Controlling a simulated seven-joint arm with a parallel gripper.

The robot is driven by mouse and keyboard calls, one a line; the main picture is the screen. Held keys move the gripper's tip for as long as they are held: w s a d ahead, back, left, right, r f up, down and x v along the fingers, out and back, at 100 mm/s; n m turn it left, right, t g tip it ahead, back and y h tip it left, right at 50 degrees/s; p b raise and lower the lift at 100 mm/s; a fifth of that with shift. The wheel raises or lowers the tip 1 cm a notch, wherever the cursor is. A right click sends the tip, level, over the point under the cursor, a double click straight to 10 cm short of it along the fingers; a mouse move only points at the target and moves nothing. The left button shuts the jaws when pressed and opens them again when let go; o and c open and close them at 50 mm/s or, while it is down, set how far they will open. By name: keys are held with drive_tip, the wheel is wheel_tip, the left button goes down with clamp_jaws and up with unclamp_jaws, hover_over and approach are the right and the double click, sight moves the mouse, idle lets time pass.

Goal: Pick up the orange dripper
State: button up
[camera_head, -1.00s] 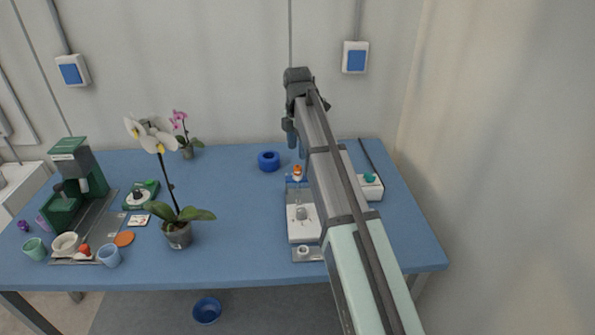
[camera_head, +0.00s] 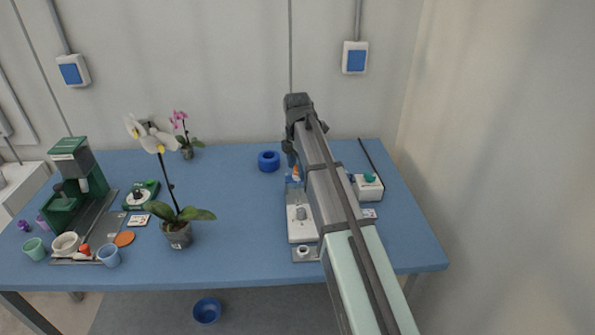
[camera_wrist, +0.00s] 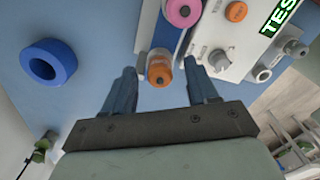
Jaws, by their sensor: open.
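The orange dripper (camera_wrist: 159,74) is a small clear bottle with an orange top. In the wrist view it stands just ahead of and between my fingers, at the end of a narrow rack. In the head view only part of the dripper (camera_head: 296,172) shows beside my gripper. My gripper (camera_wrist: 160,70) is open, with a dark blue finger on each side of the dripper's line and nothing held. I cannot tell whether the fingertips are level with the bottle.
A pink-topped dripper (camera_wrist: 183,11) stands close behind the orange one in the rack. A white device with knobs (camera_wrist: 231,40) is close to the right finger. A blue ring (camera_wrist: 48,62) lies to the left. The blue table (camera_head: 240,215) is clear between the orchid and the rack.

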drive_tip(key=shift+c, duration=0.5)
clamp_jaws()
drive_tip(key=shift+r, duration=0.1)
